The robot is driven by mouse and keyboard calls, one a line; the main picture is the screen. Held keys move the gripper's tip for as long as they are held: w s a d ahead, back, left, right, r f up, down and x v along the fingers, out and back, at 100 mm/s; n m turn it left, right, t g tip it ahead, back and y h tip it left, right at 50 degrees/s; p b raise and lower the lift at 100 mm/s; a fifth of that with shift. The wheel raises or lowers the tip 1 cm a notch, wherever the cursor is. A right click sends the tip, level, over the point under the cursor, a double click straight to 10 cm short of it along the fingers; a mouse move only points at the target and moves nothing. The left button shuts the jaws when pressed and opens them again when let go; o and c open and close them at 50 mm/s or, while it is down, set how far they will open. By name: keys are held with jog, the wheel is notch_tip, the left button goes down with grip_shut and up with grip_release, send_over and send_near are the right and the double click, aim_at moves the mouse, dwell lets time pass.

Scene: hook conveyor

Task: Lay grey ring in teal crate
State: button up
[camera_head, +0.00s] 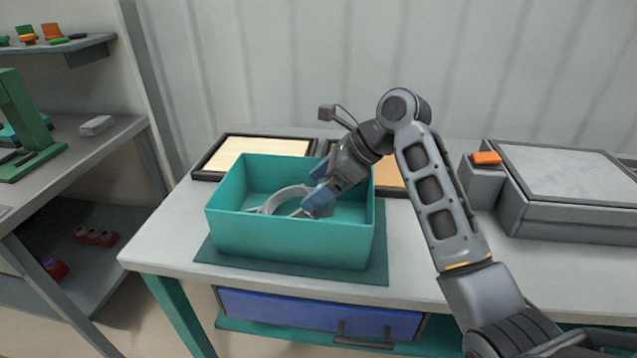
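The teal crate (290,242) stands on the table, open at the top. The grey ring (286,192) is inside it, with its upper arc showing above the near wall. The near wall hides its lower part, so I cannot tell whether it rests on the crate's floor. My gripper (317,187) reaches down into the crate from the upper right. Its two blue fingertips stand apart, at the right side of the ring. The lower fingertip covers part of the ring, and contact is hard to make out.
The crate stands on a dark teal mat (215,258). Behind it are a shallow tray with a pale wooden bottom (250,147) and an orange-brown one (386,178). A grey machine (560,215) with an orange block (486,158) stands at right. A blue drawer (290,310) is below.

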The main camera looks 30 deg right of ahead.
jog(key=shift+o, duration=0.8)
jog(key=v, duration=1.2)
jog(key=shift+r+p, duration=0.15)
jog(key=shift+p, duration=0.15)
